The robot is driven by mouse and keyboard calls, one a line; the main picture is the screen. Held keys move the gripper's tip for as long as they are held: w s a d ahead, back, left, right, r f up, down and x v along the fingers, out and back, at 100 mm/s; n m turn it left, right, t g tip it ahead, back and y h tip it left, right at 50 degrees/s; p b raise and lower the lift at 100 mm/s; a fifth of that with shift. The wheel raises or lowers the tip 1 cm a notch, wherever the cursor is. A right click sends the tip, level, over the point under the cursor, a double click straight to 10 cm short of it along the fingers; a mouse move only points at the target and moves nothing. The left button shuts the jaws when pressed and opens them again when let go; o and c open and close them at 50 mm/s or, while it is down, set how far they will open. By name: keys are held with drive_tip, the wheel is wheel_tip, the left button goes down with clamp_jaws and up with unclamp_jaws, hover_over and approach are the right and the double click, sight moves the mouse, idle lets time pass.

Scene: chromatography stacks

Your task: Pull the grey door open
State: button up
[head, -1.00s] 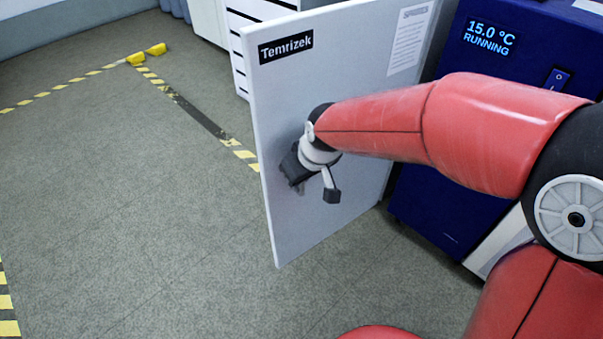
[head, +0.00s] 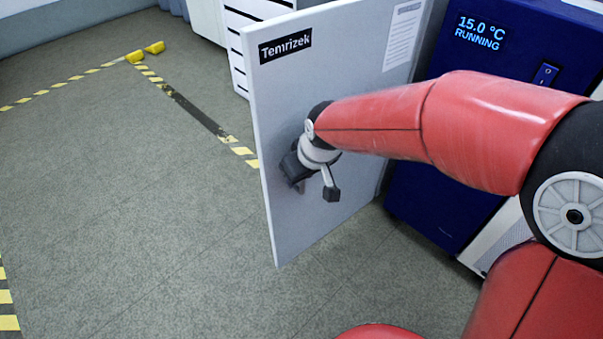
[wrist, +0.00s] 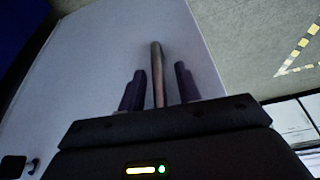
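The grey door (head: 345,95), with a "Temrizek" label, stands swung well out from the dark blue cabinet (head: 440,190) in the head view. My gripper (head: 298,172) is at the door's outer face, near its free edge; my wrist partly hides the fingers and handle there. In the wrist view, the upright bar handle (wrist: 157,75) stands between the two dark fingers of my gripper (wrist: 160,88). A gap shows on each side of the bar, so the fingers look open around it.
The cabinet's display (head: 483,32) reads 15.0 °C RUNNING. A white drawer unit (head: 240,50) stands behind the door. The floor (head: 150,200) left of the door is clear, with yellow-black tape (head: 242,151) and yellow blocks (head: 154,47) farther back.

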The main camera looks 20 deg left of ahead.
drive_tip(key=p+v, duration=0.1)
drive_tip(key=v, duration=0.6)
drive_tip(key=shift+d+r, duration=0.2)
drive_tip(key=shift+r, duration=0.15)
drive_tip(key=shift+s, duration=0.15)
drive_tip(key=s+d+r+m+t+h+p, duration=0.1)
drive_tip(key=d+r+m, duration=0.15)
drive_tip(key=d, duration=0.55)
drive_tip(key=d+r+m+t+h+p, duration=0.1)
drive_tip(key=d+r+m, duration=0.15)
drive_tip(key=d, duration=0.55)
drive_tip(key=s+d+r+m, duration=0.1)
drive_tip(key=s+d+m, duration=0.2)
drive_tip(key=s+d, duration=0.2)
drive_tip(key=s+d+r+m+t+h+p, duration=0.1)
drive_tip(key=s+d+m, duration=0.2)
drive_tip(key=d, duration=0.7)
drive_tip(key=shift+s+r+h, duration=0.2)
drive_tip(key=shift+s+h, duration=0.1)
drive_tip(key=shift+s, duration=0.65)
drive_tip(key=shift+d, duration=0.1)
